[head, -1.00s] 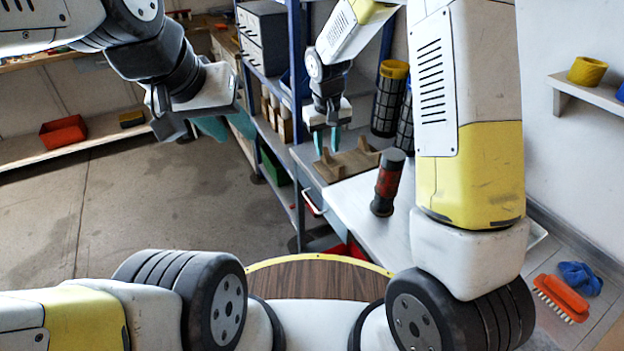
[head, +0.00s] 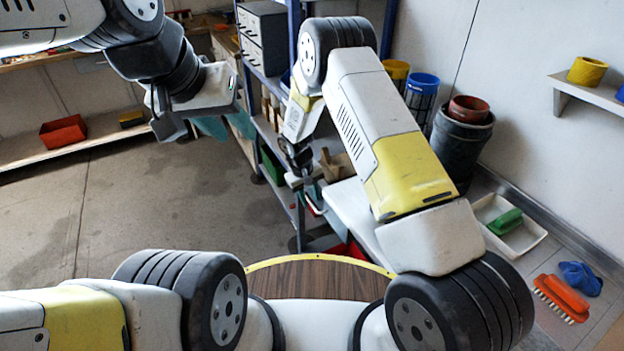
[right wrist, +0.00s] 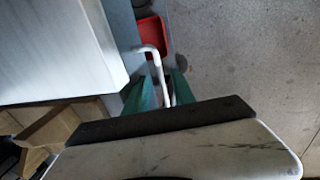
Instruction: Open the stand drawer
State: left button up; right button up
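The stand (head: 352,213) has a pale top and stands right of the shelf rack in the head view. Its white bar handle (head: 314,208) is on the side facing the floor and also shows in the right wrist view (right wrist: 153,52). My right gripper (head: 312,192) is at the handle. In the right wrist view its teal fingers (right wrist: 160,92) are apart, with the handle's bar between them; I see no clear grip on it. The drawer front is mostly hidden, and I see no clear gap. My left gripper (head: 227,124) is open and empty, high at the left.
A wooden holder (head: 338,165) lies on the stand top, partly hidden by my right arm. A red bin (right wrist: 150,38) is on the floor below the handle. A blue-framed shelf rack (head: 293,40) stands behind. Floor at the left is clear.

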jog(key=shift+w+f, duration=0.1)
jog(key=shift+f, duration=0.55)
jog(key=shift+d, duration=0.1)
grip_shut()
dwell(0.9)
